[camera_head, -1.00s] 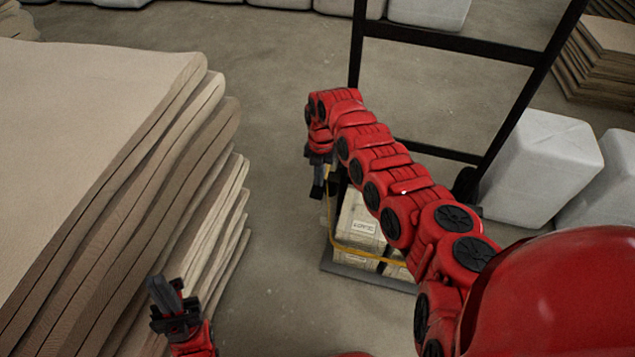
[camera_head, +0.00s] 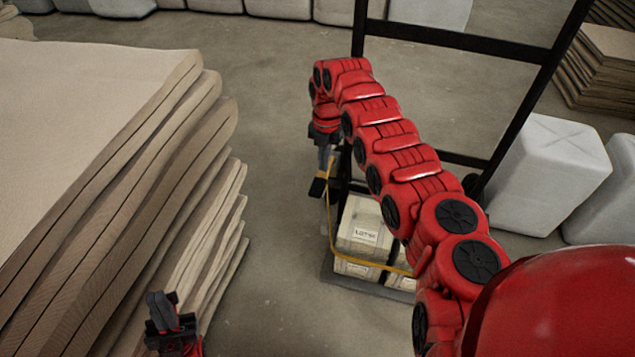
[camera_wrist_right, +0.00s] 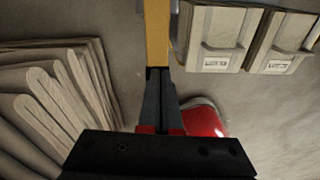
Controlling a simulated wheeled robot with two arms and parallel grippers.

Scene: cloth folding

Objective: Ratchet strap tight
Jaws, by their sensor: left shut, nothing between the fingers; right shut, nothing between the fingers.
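A yellow strap (camera_head: 330,228) runs down the left side and across the front of pale crates (camera_head: 360,228) on a black hand truck. A small black piece (camera_head: 318,187), perhaps the ratchet, is at the strap's upper end, just below my right gripper (camera_head: 325,161). In the right wrist view the closed fingers (camera_wrist_right: 158,78) point at the yellow strap (camera_wrist_right: 157,35); they overlap a dark piece at its end, and I cannot tell whether they touch it. My left gripper (camera_head: 160,302) is shut and empty beside the cardboard stack, away from the strap.
The hand truck's black frame (camera_head: 455,38) rises behind my right arm. White containers (camera_head: 550,170) stand at the right, with more along the back. Bare floor (camera_head: 270,130) lies between stack and hand truck.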

